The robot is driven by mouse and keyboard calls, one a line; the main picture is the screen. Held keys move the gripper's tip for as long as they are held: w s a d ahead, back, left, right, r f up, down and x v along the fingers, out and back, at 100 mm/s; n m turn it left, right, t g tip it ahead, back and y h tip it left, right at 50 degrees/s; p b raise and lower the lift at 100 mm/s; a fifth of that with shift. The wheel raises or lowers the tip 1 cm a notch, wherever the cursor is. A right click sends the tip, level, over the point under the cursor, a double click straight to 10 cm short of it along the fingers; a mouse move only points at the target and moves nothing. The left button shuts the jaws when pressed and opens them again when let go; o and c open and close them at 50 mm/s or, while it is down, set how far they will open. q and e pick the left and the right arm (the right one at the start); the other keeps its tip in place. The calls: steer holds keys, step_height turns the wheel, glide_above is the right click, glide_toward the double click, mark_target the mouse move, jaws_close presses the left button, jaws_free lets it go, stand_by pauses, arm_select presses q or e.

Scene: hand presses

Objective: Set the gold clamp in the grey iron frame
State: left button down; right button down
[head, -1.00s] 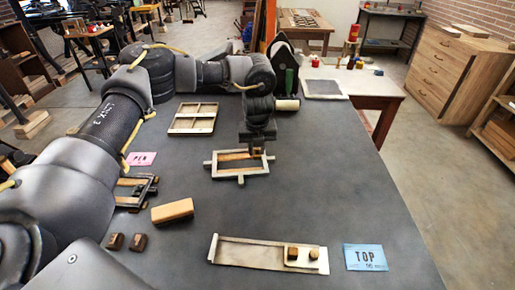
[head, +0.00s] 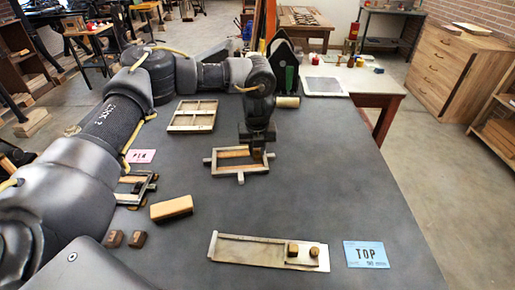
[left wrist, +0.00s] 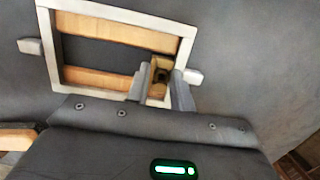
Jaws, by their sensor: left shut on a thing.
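The grey iron frame (head: 214,170) lies on the dark table, a pale rectangle with wooden strips inside and tabs sticking out. It also fills the upper part of the left wrist view (left wrist: 48,45). My left gripper (head: 258,155) points down over its right part. In the left wrist view its fingers (left wrist: 160,88) are shut on the gold clamp (left wrist: 160,70), a small brassy block with a dark hollow. The clamp is at the frame's right end, by the end of the lower strip. I cannot tell whether it touches the frame. My right gripper is not in view.
A pale divided frame (head: 193,115) lies behind, and a darker frame (head: 137,188) sits left under my arm. A wooden block (head: 171,208), two small brown blocks (head: 126,239), a shallow tray (head: 245,249) and a blue TOP card (head: 366,254) lie in front.

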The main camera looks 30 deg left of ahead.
arm_select(q)
steer(key=shift+f, duration=0.3)
steer(key=c, duration=1.1)
jaws_free()
steer(key=shift+c, duration=0.2)
steer(key=shift+r, duration=0.1)
steer(key=shift+s+r+p, duration=0.1)
steer(key=shift+r+p, duration=2.35)
steer(key=shift+r, duration=0.5)
